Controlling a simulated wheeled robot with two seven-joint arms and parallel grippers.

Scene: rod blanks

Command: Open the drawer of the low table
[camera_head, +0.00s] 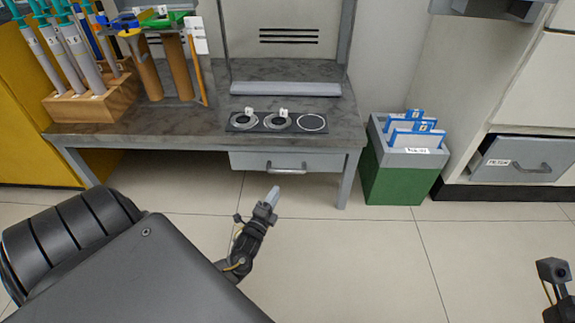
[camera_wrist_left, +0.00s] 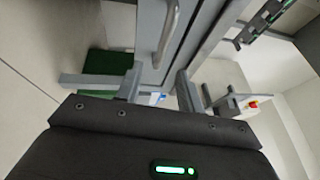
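The low table (camera_head: 120,138) has a dark marbled top and grey legs. Its grey drawer (camera_head: 245,161) is under the front edge and looks closed, its face about flush with the frame. A bar handle (camera_head: 286,170) is on the drawer front; it also shows in the left wrist view (camera_wrist_left: 167,30). My left gripper (camera_head: 272,196) is just in front of and below the handle, apart from it. In the left wrist view its two fingers (camera_wrist_left: 158,90) are spread with nothing between them. My right gripper (camera_head: 554,272) shows only partly at the lower right edge; its fingers are unclear.
On the tabletop are a wooden rack (camera_head: 95,103) of tubes, brown rods (camera_head: 179,70) and a dark plate with three round places (camera_head: 240,127). A green bin (camera_head: 395,182) stands right of the table. A cabinet drawer (camera_head: 510,175) is farther right. The floor in front is clear.

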